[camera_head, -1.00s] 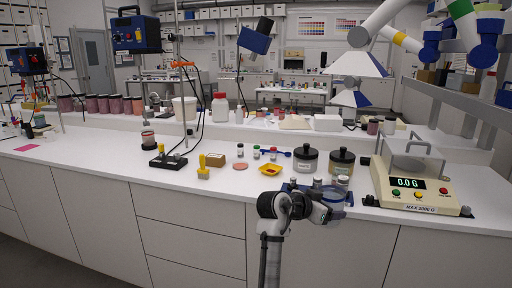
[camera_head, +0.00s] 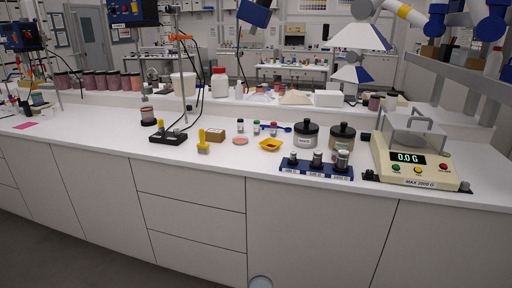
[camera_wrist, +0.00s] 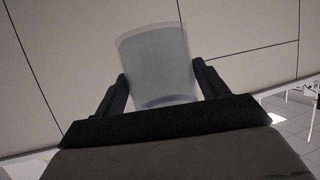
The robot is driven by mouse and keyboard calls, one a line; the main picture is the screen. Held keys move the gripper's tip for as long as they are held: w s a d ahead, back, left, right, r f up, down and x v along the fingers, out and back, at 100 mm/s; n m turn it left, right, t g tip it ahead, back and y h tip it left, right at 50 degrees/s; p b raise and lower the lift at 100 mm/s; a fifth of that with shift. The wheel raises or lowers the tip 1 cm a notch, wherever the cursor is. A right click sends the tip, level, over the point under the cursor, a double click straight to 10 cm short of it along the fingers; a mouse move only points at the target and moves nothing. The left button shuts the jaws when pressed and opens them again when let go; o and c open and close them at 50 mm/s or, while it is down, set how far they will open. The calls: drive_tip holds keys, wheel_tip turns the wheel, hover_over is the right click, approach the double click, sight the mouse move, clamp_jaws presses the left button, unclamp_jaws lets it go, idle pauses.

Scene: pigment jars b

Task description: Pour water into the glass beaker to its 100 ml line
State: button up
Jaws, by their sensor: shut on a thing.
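My gripper (camera_wrist: 160,72) is shut on a clear, frosted-looking vessel that looks like the glass beaker (camera_wrist: 158,58). One dark finger is on each side of it in the wrist view. The beaker is in front of the pale cabinet fronts, off the counter. No water source is clearly identifiable.
The white counter (camera_head: 105,140) holds a balance (camera_head: 413,165) reading 0.0, a blue weight block (camera_head: 316,170), two dark-lidded jars (camera_head: 306,135), a yellow tray (camera_head: 270,145) and a hot-plate-like black base (camera_head: 168,138). Drawer fronts (camera_head: 195,190) stand below the counter edge.

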drive_tip(key=s+a+f, duration=0.1)
drive_tip(key=s+f, duration=0.2)
drive_tip(key=s, duration=0.2)
drive_tip(key=shift+a+n+y, duration=0.25)
drive_tip(key=shift+n+y, duration=0.05)
drive_tip(key=shift+y, duration=0.1)
drive_tip(key=shift+d+f, duration=0.1)
drive_tip(key=shift+d, duration=0.05)
